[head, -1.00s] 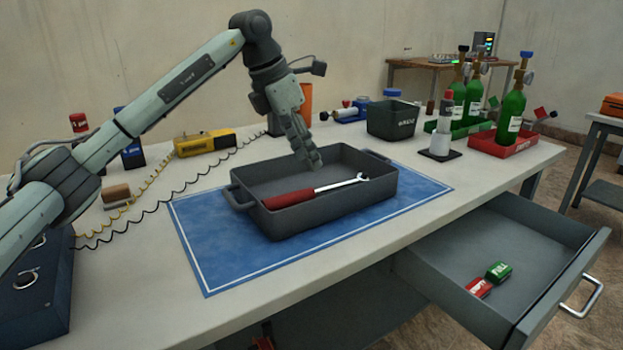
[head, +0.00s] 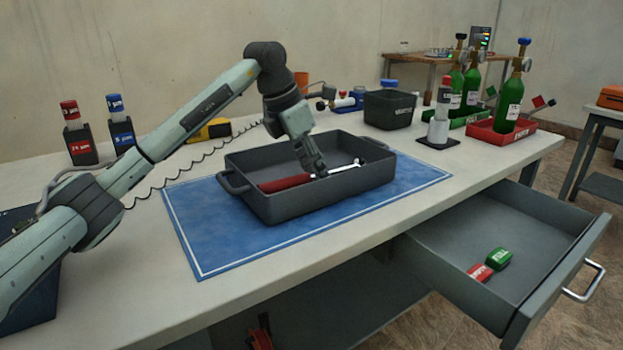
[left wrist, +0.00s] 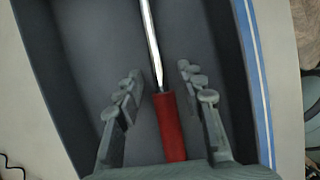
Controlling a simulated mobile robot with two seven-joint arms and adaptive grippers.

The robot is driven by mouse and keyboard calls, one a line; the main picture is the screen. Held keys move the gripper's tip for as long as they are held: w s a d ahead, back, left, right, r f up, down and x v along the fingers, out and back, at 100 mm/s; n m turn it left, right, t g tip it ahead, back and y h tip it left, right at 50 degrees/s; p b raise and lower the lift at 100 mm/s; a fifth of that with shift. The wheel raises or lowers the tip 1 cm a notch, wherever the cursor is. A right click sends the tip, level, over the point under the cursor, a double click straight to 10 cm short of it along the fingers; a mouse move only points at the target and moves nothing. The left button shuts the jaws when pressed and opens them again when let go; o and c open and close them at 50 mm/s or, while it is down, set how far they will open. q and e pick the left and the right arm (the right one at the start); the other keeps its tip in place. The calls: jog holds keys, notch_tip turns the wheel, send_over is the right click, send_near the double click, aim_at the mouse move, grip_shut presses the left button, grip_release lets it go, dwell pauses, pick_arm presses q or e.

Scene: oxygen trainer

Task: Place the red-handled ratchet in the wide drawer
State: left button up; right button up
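The red-handled ratchet lies in the dark grey tray (head: 285,207) on the blue mat; its red handle (head: 283,184) points left and its metal shaft runs to the right. My left gripper (head: 318,174) reaches down into the tray over the middle of the ratchet and hides part of it. In the left wrist view my left gripper (left wrist: 158,95) is open, with one finger on each side of the ratchet (left wrist: 170,125), near where handle and shaft meet. Gaps show on both sides. The wide drawer (head: 500,240) stands open at the lower right. My right gripper is not in view.
A red and a green tag (head: 490,265) lie in the drawer, with bare floor around them.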

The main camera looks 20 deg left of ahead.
pick_arm(q)
jog(key=shift+c, duration=0.3)
grip_shut()
jog(key=shift+r, duration=0.15)
